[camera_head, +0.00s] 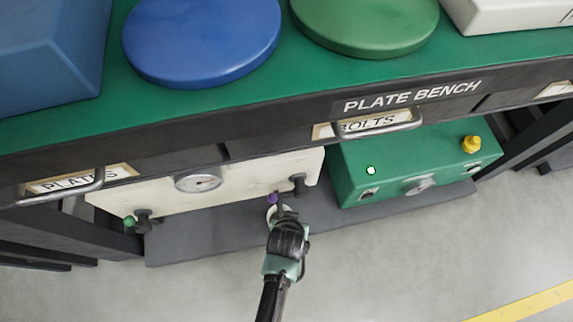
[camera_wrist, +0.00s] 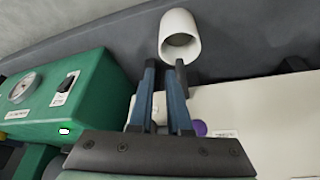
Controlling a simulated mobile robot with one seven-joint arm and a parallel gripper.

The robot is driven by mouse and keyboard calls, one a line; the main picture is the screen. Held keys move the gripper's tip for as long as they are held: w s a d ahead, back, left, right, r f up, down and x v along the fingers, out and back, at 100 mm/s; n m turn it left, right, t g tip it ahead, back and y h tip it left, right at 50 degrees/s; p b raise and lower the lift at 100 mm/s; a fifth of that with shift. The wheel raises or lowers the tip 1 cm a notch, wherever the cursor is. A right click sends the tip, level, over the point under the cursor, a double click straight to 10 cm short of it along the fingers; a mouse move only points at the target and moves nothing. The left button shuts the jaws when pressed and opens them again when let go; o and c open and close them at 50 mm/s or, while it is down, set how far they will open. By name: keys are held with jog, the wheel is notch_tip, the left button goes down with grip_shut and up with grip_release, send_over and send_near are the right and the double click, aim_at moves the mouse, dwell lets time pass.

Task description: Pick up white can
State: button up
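The white can (camera_wrist: 180,30) shows in the wrist view at top centre, with its open, hollow end facing the camera. My gripper (camera_wrist: 166,66) is open, with a gap between its two dark blue-grey fingers. The right fingertip overlaps the can's lower rim in the picture; the left one is just left of the can. I cannot tell whether they touch it. No part of the can shows between the finger bases. In the head view my gripper (camera_head: 281,212) covers most of the can, leaving a little white beside it.
The can is near a dark grey shelf (camera_head: 210,236) under the plate bench (camera_head: 300,88). A cream box with a gauge (camera_head: 150,196) and a green box (camera_head: 400,168) flank this spot. A purple knob (camera_head: 272,198) is close to the gripper. Open floor lies in front.

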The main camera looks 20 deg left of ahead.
jog(key=b+x, duration=0.4)
jog(key=x, duration=0.3)
jog(key=shift+s+f+b, duration=0.1)
jog(key=shift+b, duration=0.3)
jog(key=b+x, duration=0.5)
jog(key=shift+s+f, duration=0.2)
jog(key=shift+s, duration=0.05)
jog(key=shift+r, duration=0.1)
jog(key=shift+c, duration=0.3)
grip_shut()
dwell(0.4)
